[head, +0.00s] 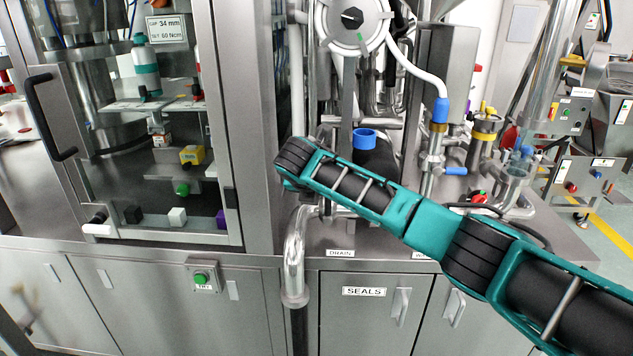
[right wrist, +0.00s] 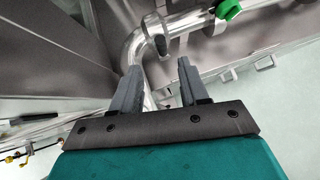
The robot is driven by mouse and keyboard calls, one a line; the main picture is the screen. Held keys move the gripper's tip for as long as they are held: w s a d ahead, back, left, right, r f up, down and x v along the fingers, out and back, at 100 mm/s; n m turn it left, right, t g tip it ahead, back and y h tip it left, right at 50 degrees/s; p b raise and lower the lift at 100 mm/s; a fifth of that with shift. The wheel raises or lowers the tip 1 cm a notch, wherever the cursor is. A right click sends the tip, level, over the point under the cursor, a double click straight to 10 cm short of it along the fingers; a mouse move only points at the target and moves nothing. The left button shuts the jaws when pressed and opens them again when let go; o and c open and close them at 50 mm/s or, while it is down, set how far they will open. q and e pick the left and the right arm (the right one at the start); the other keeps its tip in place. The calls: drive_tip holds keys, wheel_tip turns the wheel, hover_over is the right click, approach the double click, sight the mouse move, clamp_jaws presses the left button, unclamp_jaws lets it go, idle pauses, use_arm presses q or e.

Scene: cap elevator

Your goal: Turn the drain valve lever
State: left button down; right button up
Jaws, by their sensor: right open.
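The steel drain pipe (head: 294,262) comes down in front of the cabinet, left of the DRAIN label (head: 340,253). My right arm crosses over the top of it in the head view, and the right gripper itself is hidden there. In the right wrist view my right gripper (right wrist: 157,78) is open and empty, with the bent steel pipe (right wrist: 134,48) just beyond its fingertips. A short dark-ended piece (right wrist: 156,34) stands out by the bend, ahead of the fingers. It may be the drain valve lever, but I cannot tell for sure. My left gripper is not in view.
A glass-doored machine (head: 150,130) with a black handle stands at left. A blue-rimmed opening (head: 364,133) and blue-handled valve (head: 455,171) stand behind my arm.

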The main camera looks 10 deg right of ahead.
drive_tip(key=shift+v, duration=1.8)
drive_tip(key=s+a+f+m+g+y, duration=0.1)
drive_tip(key=s+a+f+m+y, duration=0.3)
drive_tip(key=s+f, duration=0.45)
drive_tip(key=s+a+f+m+g+y, duration=0.1)
drive_tip(key=s+a+f+m+g, duration=0.15)
drive_tip(key=s+f+m, duration=0.55)
drive_tip(key=s+d+m, duration=0.4)
drive_tip(key=s+m, duration=0.1)
drive_tip(key=s, duration=0.3)
drive_tip(key=s+d+f+m, duration=0.1)
drive_tip(key=s+d+m, duration=0.45)
drive_tip(key=s, duration=0.35)
drive_tip(key=s+d+m, duration=0.3)
drive_tip(key=s+m, duration=0.3)
drive_tip(key=s, duration=0.2)
drive_tip(key=w+a+f+t+y, duration=0.1)
drive_tip(key=w+a+f+t, duration=0.1)
drive_tip(key=w+f+t, duration=0.4)
wheel_tip(320, 180, down, 3)
drive_tip(key=shift+w+a+f, duration=0.1)
drive_tip(key=shift+w+a, duration=0.05)
drive_tip(key=shift+w, duration=0.25)
